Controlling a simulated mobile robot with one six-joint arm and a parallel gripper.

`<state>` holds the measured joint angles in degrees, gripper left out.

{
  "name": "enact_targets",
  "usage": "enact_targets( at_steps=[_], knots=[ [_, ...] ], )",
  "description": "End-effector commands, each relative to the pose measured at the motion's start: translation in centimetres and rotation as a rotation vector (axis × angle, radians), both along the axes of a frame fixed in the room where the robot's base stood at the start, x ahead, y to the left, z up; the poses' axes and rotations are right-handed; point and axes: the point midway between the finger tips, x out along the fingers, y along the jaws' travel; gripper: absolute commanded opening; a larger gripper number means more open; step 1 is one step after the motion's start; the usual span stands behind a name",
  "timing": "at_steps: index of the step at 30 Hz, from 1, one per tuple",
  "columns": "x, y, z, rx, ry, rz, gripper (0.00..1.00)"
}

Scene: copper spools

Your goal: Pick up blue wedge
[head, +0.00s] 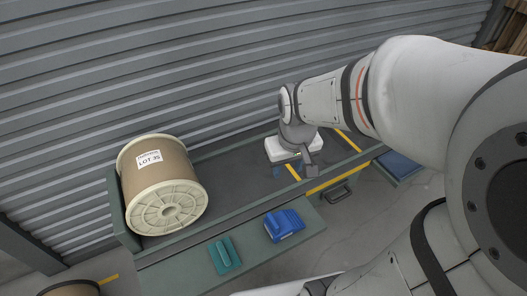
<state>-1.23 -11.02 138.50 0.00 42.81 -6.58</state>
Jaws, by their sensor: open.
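A blue wedge (284,225) with a ridged top lies on the green ledge (190,267) at the front of the bench, right of a teal block. My gripper (309,170) hangs from the end of my arm, above the bench, behind and slightly right of the blue wedge in the picture. It is open, apart from the wedge and holds nothing that I can see. Its white body and arm hide part of what lies below.
A large cable spool (163,185) labelled "LOT 35" stands at the bench's left end. The teal block (224,255) has a raised handle. A corrugated metal wall (150,70) stands close behind. A blue panel (402,163) lies at right. The dark bench top (235,165) between spool and gripper is clear.

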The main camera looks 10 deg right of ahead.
Motion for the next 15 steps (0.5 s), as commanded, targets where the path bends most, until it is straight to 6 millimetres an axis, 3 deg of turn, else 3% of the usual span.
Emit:
enact_targets(
  at_steps=[1,6,12,15],
  knots=[
    [0.8,0.2,-5.0,-0.003,0.027,0.017,0.42],
    [3.4,0.9,-14.9,-0.010,0.086,0.080,0.42],
    [5.3,1.5,-24.6,-0.015,0.139,0.137,0.42],
    [5.8,1.8,-27.5,-0.017,0.156,0.158,0.42]
  ],
)
